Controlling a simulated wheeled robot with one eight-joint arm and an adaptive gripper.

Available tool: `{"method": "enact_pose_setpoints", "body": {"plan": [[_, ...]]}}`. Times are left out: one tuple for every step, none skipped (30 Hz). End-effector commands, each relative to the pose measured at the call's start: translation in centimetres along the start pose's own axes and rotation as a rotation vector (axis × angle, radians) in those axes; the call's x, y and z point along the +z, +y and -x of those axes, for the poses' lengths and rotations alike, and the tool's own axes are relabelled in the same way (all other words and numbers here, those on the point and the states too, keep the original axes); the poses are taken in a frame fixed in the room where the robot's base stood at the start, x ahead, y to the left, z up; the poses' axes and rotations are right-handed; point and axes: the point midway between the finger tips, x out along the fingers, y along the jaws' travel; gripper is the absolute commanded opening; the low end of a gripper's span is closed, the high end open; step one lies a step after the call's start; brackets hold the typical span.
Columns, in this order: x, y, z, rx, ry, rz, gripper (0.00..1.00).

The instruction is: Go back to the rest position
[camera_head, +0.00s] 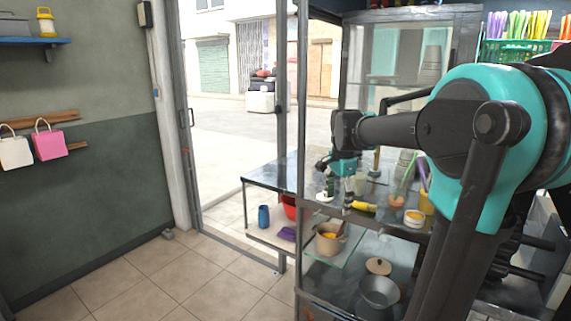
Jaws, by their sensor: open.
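My gripper (337,198) hangs fingers-down at the end of my teal and black arm, over the dark counter (410,235). Its fingers are apart and nothing shows between them. My arm comes in from the right and reaches across the counter. A small yellow object (365,207) lies just right of the gripper's fingers; I cannot tell whether they touch. A tan pot (329,243) with something yellow in it stands in front of and below the gripper.
A white tub (414,218) and cups stand right of the gripper. A metal bowl (379,291) sits on the lower shelf. A side table (262,175) stands by the glass door. Bags (49,143) hang on the left wall. The tiled floor (150,270) at left is clear.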

Motion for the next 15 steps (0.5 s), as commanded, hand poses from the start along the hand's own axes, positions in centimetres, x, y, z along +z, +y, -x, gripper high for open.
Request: {"method": "enact_pose_setpoints", "body": {"plan": [[0.1,0.9,-1.0,-0.011,0.003,0.046,0.78],[0.1,1.4,-1.6,-0.019,0.006,0.08,0.78],[0.2,2.1,-2.5,-0.03,0.011,0.131,0.78],[0.3,2.7,-3.2,-0.038,0.015,0.172,0.78],[0.4,3.4,-4.0,-0.048,0.021,0.216,0.78],[0.6,4.4,-5.2,-0.061,0.029,0.281,0.78],[0.7,5.3,-6.1,-0.072,0.037,0.335,0.78],[0.9,6.3,-7.2,-0.084,0.046,0.394,0.78],[1.1,7.8,-8.7,-0.1,0.061,0.479,0.78],[1.4,9.0,-9.8,-0.111,0.074,0.546,0.78],[1.6,10.1,-10.9,-0.122,0.088,0.614,0.78],[1.9,11.7,-12.3,-0.135,0.108,0.702,0.78],[2.2,12.8,-13.3,-0.144,0.124,0.765,0.78],[2.4,13.9,-14.3,-0.151,0.138,0.825,0.78],[2.8,15.3,-15.4,-0.159,0.159,0.901,0.78]]}}
